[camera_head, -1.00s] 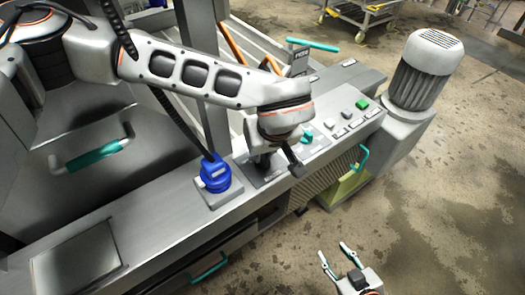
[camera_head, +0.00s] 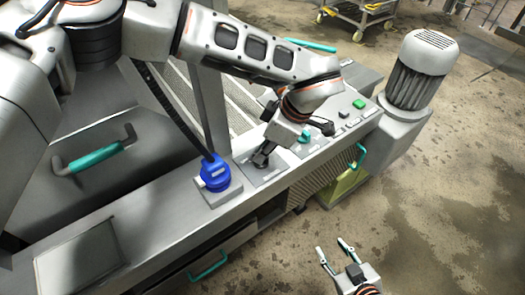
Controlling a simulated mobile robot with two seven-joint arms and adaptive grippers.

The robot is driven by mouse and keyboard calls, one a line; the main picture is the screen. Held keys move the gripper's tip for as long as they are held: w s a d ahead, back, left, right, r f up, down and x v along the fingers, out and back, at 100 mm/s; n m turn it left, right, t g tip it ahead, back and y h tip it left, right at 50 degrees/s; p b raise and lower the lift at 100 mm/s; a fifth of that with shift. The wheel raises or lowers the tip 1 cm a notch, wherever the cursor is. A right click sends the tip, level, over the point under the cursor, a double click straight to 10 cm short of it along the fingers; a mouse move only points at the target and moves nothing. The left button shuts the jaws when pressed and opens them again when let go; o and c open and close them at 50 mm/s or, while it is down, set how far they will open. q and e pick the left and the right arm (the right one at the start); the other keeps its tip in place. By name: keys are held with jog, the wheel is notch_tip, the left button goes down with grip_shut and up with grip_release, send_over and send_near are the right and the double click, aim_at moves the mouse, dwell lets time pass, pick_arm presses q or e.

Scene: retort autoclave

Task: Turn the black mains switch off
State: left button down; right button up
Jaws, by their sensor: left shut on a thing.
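The black mains switch (camera_head: 261,160) sits on a grey plate (camera_head: 266,179) on the machine's top ledge, just right of the blue plug. My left gripper (camera_head: 262,154) reaches down over this plate from the upper right and is shut on the switch. The fingers and wrist cover most of the switch, so its exact angle cannot be told. My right gripper (camera_head: 334,246) is open and empty over the floor at the lower right, apart from the machine.
A blue plug (camera_head: 214,173) with a black cable stands left of the switch. To the right are a teal knob (camera_head: 304,137), a green button (camera_head: 359,103) and other controls. A grey motor (camera_head: 422,70) stands beyond. The floor in front is clear.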

pick_arm(q)
jog(key=shift+n+g, duration=0.3)
jog(key=shift+n, duration=0.7)
jog(key=c, duration=2.1)
grip_release()
jog(key=shift+c, duration=0.2)
